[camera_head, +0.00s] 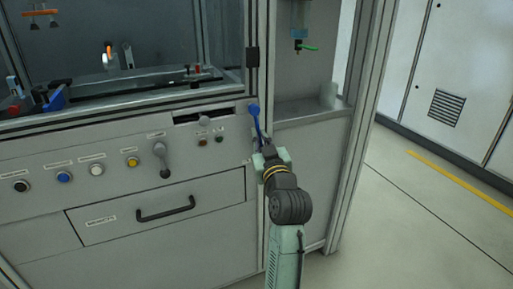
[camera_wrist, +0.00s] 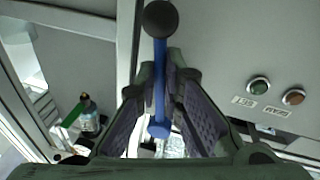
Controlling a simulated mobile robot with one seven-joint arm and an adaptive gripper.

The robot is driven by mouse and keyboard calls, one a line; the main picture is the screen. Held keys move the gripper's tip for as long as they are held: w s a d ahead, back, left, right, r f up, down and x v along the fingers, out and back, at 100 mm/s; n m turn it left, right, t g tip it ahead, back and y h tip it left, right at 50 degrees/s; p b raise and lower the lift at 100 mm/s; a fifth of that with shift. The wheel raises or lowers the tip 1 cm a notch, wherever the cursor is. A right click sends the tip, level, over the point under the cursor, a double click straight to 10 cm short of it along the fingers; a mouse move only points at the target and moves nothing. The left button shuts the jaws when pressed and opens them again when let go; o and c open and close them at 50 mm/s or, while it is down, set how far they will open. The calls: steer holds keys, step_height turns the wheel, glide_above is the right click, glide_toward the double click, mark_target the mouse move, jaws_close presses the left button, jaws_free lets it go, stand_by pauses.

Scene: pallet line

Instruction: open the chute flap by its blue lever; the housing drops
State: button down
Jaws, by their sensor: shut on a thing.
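The blue lever (camera_head: 258,124) stands on the right edge of the cabinet front, its round blue end uppermost in the head view. My gripper (camera_head: 264,150) is at its lower part. In the wrist view the lever's blue rod (camera_wrist: 160,75) runs between my two dark fingers, which are shut on it. A black ball shows at one end of the rod and a blue end lies deeper between the fingers. I cannot make out the chute flap or tell its state. I cannot identify the housing for certain.
The panel beside the lever has several buttons, a grey lever (camera_head: 162,158) and a drawer handle (camera_head: 166,209). An open bay (camera_head: 303,108) to the right has a hanging fixture with a green part (camera_head: 307,47) above its shelf. The floor (camera_head: 425,215) at right is clear.

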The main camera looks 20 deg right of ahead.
steer(key=d+n+b, duration=0.2)
steer(key=n+b, duration=0.1)
steer(key=shift+r+y+b, duration=0.15)
steer(key=shift+y+b, duration=0.15)
steer(key=shift+r+n+t, duration=0.15)
steer(key=shift+n+t, duration=0.15)
stand_by(0.3)
steer(key=c, duration=1.7)
jaws_free()
steer(key=s+f, duration=0.1)
steer(key=s, duration=0.6)
steer(key=shift+s+a, duration=0.15)
steer(key=shift+a, duration=0.2)
steer(key=shift+f, duration=0.15)
